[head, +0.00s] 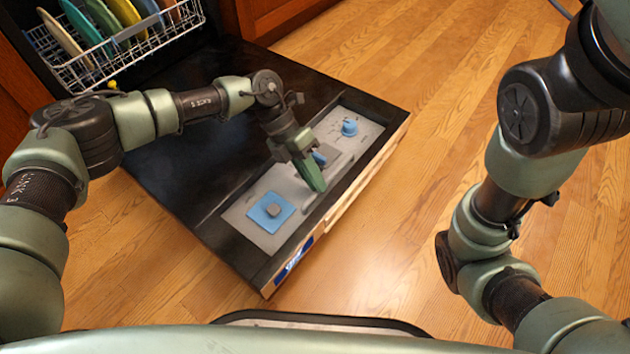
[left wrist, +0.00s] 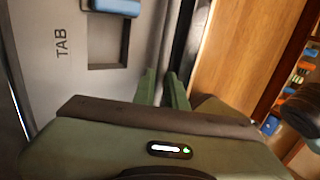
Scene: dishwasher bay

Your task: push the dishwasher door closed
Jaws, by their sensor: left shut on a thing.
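The dishwasher door (head: 190,180) is folded down and open, its black inner face upward. A grey control panel (head: 240,238) with a blue square, a blue knob and a latch runs along its outer end. My left gripper (head: 314,178) is over the middle of this panel near the outer edge.
A white wire rack (head: 120,50) with several coloured plates stands in the dishwasher at the upper left. Brown wooden cabinets (head: 265,18) flank the opening.

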